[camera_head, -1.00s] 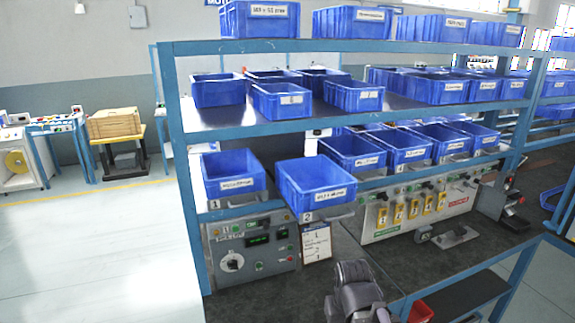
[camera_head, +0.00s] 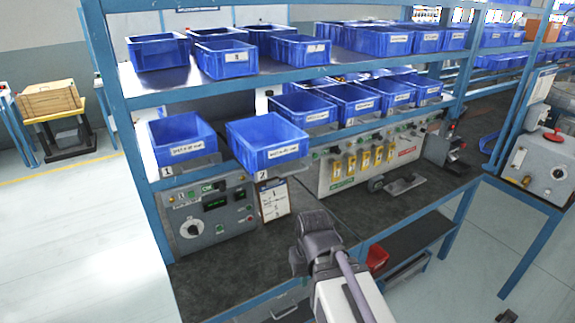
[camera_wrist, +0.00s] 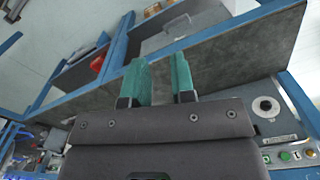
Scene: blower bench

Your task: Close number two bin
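The number two bin (camera_head: 268,143) is a blue open-top bin with a white front label, on the lower shelf of the rack. A plate marked 2 (camera_head: 262,176) is under its front. It juts out further toward me than the neighbouring bins. The number one bin (camera_head: 182,139) is to its left, above a plate marked 1. My gripper (camera_wrist: 160,72) shows two teal fingers with a clear gap and nothing between them. In the head view, my arm's end is low in front of the bench, below and right of the number two bin, apart from it. The fingers are hidden there.
Below the bins stand a grey control panel (camera_head: 207,216) and a small sign (camera_head: 275,202) on the dark bench top (camera_head: 245,262). A wider panel with yellow switches (camera_head: 345,165) is right. More blue bins (camera_head: 225,58) fill the shelf above.

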